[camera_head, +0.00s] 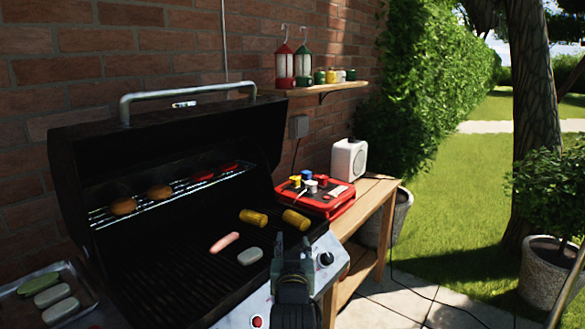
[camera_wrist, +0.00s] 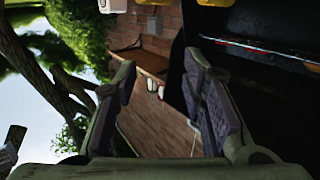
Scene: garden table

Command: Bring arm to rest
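My gripper (camera_head: 292,254) is in front of the right front corner of the black grill (camera_head: 180,285), near its control panel. In the wrist view, the two fingers of my gripper (camera_wrist: 160,95) stand apart with nothing between them. Beyond them the wrist view shows the brick wall (camera_wrist: 150,130), the wooden shelf (camera_wrist: 138,62) and the dark grill on the right. My arm reaches up from the bottom of the head view.
Corn pieces (camera_head: 254,217), a sausage (camera_head: 224,242) and a pale oval piece (camera_head: 250,256) lie on the grate; buns (camera_head: 123,206) sit on the upper rack. A wooden table (camera_head: 377,195) holds a red case (camera_head: 318,197) and white radio (camera_head: 348,159). A tray (camera_head: 88,296) stands left.

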